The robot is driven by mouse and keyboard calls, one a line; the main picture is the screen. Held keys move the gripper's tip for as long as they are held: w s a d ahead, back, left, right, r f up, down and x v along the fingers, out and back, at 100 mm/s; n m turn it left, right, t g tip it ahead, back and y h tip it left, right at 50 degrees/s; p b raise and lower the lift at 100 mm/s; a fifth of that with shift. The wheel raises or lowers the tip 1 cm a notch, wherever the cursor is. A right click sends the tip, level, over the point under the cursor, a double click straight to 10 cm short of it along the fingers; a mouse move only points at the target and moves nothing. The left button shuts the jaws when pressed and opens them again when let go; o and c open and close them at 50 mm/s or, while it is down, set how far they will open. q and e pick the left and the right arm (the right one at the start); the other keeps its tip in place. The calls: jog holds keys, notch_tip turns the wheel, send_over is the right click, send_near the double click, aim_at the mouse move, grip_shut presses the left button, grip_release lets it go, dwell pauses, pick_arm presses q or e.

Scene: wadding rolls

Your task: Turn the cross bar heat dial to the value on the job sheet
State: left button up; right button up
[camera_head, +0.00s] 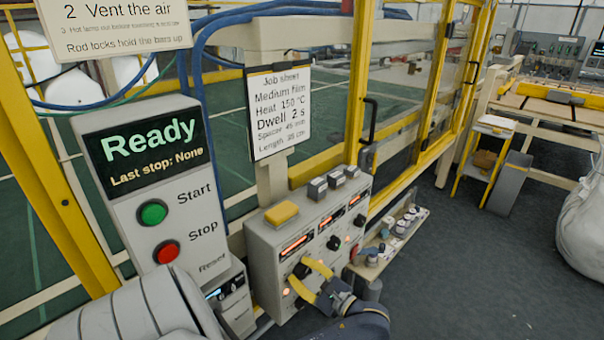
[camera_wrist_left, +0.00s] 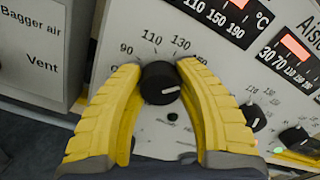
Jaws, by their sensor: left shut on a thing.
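The job sheet (camera_head: 279,110) hangs on a post and reads medium film, heat 150 °C, dwell 2 s. The grey control box (camera_head: 262,240) below it carries several black dials under red displays. My left gripper (camera_head: 298,269) has its yellow fingers shut on the leftmost dial. In the left wrist view this black dial (camera_wrist_left: 159,84) sits between the fingertips, its white pointer line aimed to the right. The dial's name cannot be read. My right gripper is not in view.
A panel reading "Ready" (camera_head: 153,149) with a green start button (camera_head: 153,212) and a red stop button (camera_head: 166,252) stands left. A yellow button (camera_head: 282,213) tops the control box. Other dials (camera_wrist_left: 252,117) sit close right of the gripped one. A small shelf (camera_head: 376,262) stands right.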

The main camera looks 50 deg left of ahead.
pick_arm(q)
jog(key=shift+r+n, duration=0.1)
jog(key=shift+n, duration=0.5)
jog(key=shift+a, duration=0.1)
jog(key=o, duration=1.3)
jog(key=d, duration=0.4)
jog(key=w+d, duration=0.1)
jog(key=d, duration=0.7)
jog(key=shift+w, duration=0.15)
